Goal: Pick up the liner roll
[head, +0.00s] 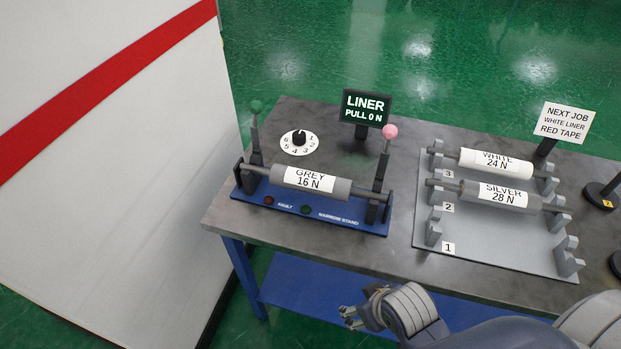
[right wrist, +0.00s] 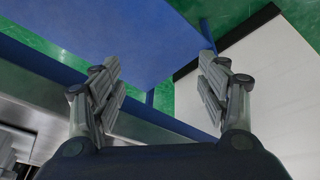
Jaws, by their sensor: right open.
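A grey roll labelled "GREY 16 N" (head: 341,189) lies across the blue narrow stand (head: 260,212), under a sign reading "LINER PULL 0 N" (head: 366,107). A white roll labelled "24 N" (head: 522,168) lies in rack position 3, and a silver roll labelled "28 N" (head: 468,190) in position 2. My right gripper (head: 352,312) is empty, in front of the table's near edge and apart from the rolls. In the right wrist view its two fingers (right wrist: 158,92) are spread with nothing between them. My left gripper is not in view.
The rack plate (head: 490,252) has empty supports at position 1. A "NEXT JOB" sign (head: 564,122) reads white liner, red tape. A white panel (head: 120,190) stands left.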

